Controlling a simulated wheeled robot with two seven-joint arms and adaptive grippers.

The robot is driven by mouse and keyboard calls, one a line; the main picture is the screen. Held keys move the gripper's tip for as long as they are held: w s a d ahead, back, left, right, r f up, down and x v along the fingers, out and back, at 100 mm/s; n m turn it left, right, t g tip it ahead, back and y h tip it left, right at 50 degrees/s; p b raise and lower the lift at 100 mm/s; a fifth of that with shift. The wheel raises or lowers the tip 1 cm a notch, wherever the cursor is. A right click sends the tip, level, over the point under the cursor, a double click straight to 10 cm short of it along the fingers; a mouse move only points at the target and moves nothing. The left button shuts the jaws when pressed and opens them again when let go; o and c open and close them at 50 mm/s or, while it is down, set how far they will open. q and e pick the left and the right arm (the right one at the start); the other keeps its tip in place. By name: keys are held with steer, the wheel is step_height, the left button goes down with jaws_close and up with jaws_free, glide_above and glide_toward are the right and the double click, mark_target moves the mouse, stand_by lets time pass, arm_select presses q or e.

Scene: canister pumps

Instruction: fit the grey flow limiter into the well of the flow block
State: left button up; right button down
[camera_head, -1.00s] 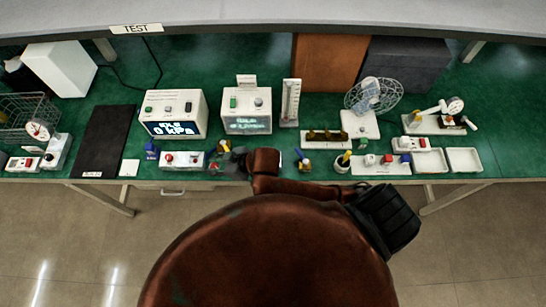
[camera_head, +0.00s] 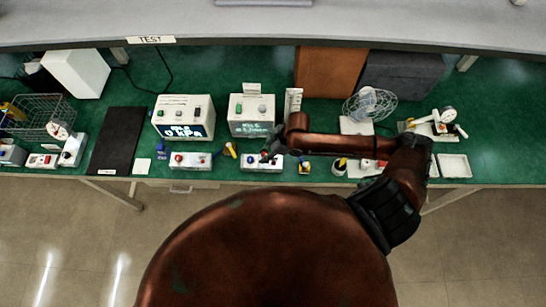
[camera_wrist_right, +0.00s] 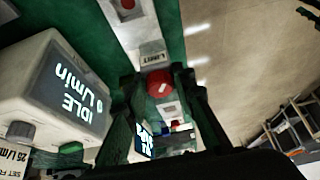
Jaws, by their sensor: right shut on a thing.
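My right gripper (camera_head: 268,155) points down over a white block (camera_head: 262,165) at the front of the green bench. In the right wrist view its dark fingers (camera_wrist_right: 160,88) are shut on a part with a red round face (camera_wrist_right: 158,82). The part's body is hidden, so I cannot tell whether it is the grey flow limiter. A label reading LIMIT (camera_wrist_right: 152,57) shows just beyond the fingers, beside the white block (camera_wrist_right: 138,30). The gripper and arm hide part of the block, and no well is clear. My left gripper is not in view.
Behind the block stands a white box (camera_head: 251,112) with a lit display, IDLE 0 L/min in the wrist view. A kPa box (camera_head: 184,116) and another white block (camera_head: 190,160) are to the left. A yellow-handled thing (camera_head: 230,149) lies close by. The black mat (camera_head: 118,140) is clear.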

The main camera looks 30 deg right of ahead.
steer(key=d+f, duration=0.2)
steer(key=f, duration=0.1)
steer(key=d+f, duration=0.1)
steer(key=f, duration=0.1)
steer(key=shift+w+d, duration=0.2)
steer(key=shift+d, duration=0.2)
step_height(320, 180, down, 3)
steer(key=shift+d+f+p, duration=0.1)
steer(key=shift+f+p, duration=0.1)
steer(key=shift+p, duration=0.5)
steer(key=c, duration=1.6)
jaws_free()
steer(key=v, duration=1.2)
steer(key=shift+b, duration=0.4)
